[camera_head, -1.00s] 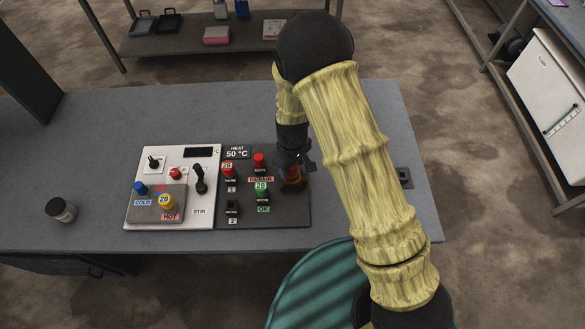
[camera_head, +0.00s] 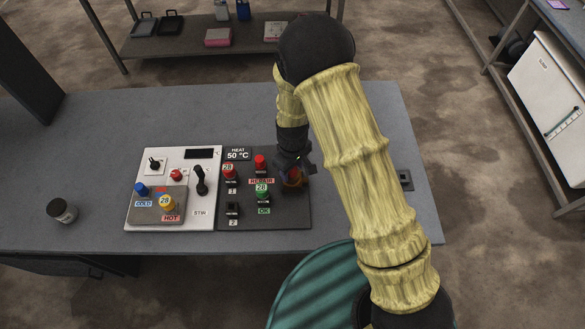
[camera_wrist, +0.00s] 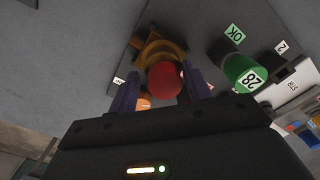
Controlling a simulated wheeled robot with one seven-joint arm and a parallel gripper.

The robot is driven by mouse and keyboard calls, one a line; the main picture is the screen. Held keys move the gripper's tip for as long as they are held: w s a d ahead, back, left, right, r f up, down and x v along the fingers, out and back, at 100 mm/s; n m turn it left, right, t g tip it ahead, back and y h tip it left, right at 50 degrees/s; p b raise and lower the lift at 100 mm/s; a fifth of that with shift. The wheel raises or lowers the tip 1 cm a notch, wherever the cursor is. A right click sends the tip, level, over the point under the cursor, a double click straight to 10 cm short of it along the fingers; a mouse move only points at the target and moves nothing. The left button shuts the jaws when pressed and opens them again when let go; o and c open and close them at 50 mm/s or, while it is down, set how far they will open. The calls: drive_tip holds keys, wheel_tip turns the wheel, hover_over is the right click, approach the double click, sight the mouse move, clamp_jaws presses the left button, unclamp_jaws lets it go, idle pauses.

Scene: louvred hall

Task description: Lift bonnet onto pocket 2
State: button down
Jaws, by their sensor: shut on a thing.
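My gripper (camera_head: 293,166) is over the right part of the dark panel (camera_head: 291,213). In the wrist view its two purple fingers (camera_wrist: 163,88) are closed on either side of a red rounded thing (camera_wrist: 164,79), which may be the bonnet. An orange-brown curved part (camera_wrist: 154,50) shows just behind it; I cannot tell whether they are joined. In the head view the red thing (camera_head: 294,178) is partly hidden by my gripper. Pocket 2 looks to be the small black fitting (camera_head: 232,208) above the "2" label, left of the gripper. The bonnet's lower end is hidden.
Beside the gripper are a green button (camera_head: 263,195) marked 28 and OK, a red REPAIR button (camera_head: 259,160) and a red button (camera_head: 229,170) over label 1. A white panel (camera_head: 205,220) with levers adjoins. A dark jar (camera_head: 62,211) stands left. The table's back is clear.

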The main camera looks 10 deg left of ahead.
drive_tip(key=shift+r+p, duration=0.55)
drive_tip(key=shift+r, duration=0.2)
wheel_tip(320, 180, up, 8)
drive_tip(key=p, duration=0.5)
drive_tip(key=shift+f, duration=0.15)
drive_tip(key=shift+w+f, duration=0.1)
